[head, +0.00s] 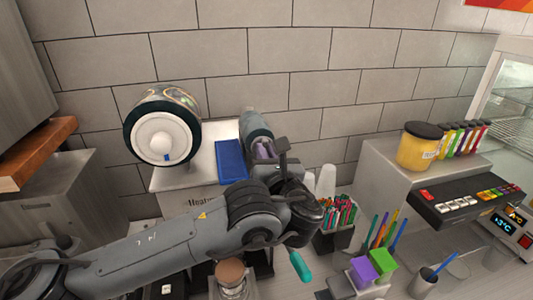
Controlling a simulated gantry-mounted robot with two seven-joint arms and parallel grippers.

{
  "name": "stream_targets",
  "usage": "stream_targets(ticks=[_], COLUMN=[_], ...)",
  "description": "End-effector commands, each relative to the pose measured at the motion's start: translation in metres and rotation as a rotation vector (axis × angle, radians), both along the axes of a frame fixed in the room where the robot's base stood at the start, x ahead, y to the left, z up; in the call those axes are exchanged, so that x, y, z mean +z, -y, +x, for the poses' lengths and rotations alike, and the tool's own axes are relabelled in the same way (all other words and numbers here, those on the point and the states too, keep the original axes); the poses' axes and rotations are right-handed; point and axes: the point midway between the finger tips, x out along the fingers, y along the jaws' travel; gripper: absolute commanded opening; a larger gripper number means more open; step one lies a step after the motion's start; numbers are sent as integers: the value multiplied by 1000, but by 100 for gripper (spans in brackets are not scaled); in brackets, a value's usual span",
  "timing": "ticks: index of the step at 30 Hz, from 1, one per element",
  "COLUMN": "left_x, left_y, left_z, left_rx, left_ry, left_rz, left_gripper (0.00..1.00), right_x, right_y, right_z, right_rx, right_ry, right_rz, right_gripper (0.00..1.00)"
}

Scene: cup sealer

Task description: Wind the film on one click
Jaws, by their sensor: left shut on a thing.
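The large film roll (183,103) sits at the back left of the cup sealer, its white round hub (160,138) facing me with a small blue mark low on it. A smaller grey-green roller (255,124) is to its right. My left gripper (264,152) is at the near end of this smaller roller, shut on a purplish part there. My own wrist and forearm hide much of the grip and the front of the sealer. The sealer's pale top (205,158) carries a blue panel (230,160). My right gripper is not in view.
A teal handle (300,266) sticks out below my wrist. A cup (231,283) stands at the bottom. Right are a holder of colored straws (337,218), green (382,262) and purple (363,271) boxes, and a yellow jar (418,152). A tiled wall closes the back.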

Motion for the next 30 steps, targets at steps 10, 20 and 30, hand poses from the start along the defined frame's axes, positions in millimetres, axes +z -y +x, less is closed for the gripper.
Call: stream_targets(ticks=[10,20,30], left_x=[1,0,-2], left_y=[2,3,5], left_z=[0,1,1], left_rx=[0,2,1], left_ry=[-71,-144,-221], left_rz=[295,601,915], left_gripper=[0,0,0], right_x=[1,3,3], right_y=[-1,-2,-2], right_z=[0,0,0], right_rx=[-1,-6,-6], right_ry=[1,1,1], right_rz=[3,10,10], right_gripper=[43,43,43])
